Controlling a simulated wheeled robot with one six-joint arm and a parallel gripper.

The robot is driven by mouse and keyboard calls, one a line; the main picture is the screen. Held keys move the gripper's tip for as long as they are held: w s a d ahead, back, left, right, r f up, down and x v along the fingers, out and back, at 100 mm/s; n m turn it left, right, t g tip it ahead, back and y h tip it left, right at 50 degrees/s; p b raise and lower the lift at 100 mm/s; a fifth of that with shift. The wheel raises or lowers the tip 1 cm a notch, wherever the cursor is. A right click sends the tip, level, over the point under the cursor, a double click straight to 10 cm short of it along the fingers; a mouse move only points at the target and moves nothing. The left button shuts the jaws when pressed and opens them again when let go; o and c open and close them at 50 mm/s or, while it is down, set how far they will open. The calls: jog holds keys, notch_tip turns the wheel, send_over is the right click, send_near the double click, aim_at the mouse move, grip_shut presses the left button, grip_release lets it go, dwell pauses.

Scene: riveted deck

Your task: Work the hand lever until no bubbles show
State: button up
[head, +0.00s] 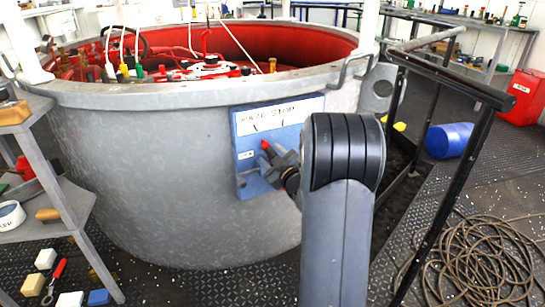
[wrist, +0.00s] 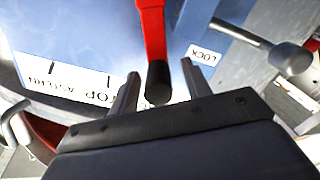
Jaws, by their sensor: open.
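The hand lever (wrist: 152,28) is a red bar with a black end, in front of a blue panel (wrist: 62,28). In the wrist view its black end lies between the two fingers of my gripper (wrist: 158,78), which is open, with gaps visible on both sides. In the head view a bit of the red lever (head: 266,145) shows at the blue panel (head: 243,143) on the outside of the grey tank (head: 150,170). My gripper (head: 270,160) is there, partly hidden by my arm. No bubbles can be made out.
A small LOCK label (wrist: 203,54) and a grey round-headed pin (wrist: 290,57) are beside the lever. A black railing (head: 450,75) stands right of my arm. A coiled hose (head: 475,260) and blue drum (head: 449,140) lie at right. A grey shelf (head: 50,180) stands at left.

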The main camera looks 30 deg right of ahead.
jog(key=s+p, duration=0.2)
jog(key=s, duration=0.8)
jog(key=shift+s+a, duration=0.25)
jog(key=shift+s, duration=0.15)
jog(key=w, duration=0.3)
jog(key=w+b, duration=0.1)
jog(key=w, duration=0.3)
jog(key=w+b, duration=0.1)
jog(key=w, duration=0.2)
jog(key=shift+w+d, duration=0.15)
jog(key=shift+d, duration=0.15)
jog(key=shift+w+r, duration=0.1)
jog(key=shift+w, duration=0.25)
jog(key=shift+d+r+p, duration=0.2)
jog(key=shift+p, duration=0.2)
jog(key=shift+s+d+m, duration=0.1)
jog(key=shift+d+m, duration=0.25)
jog(key=shift+m, duration=0.05)
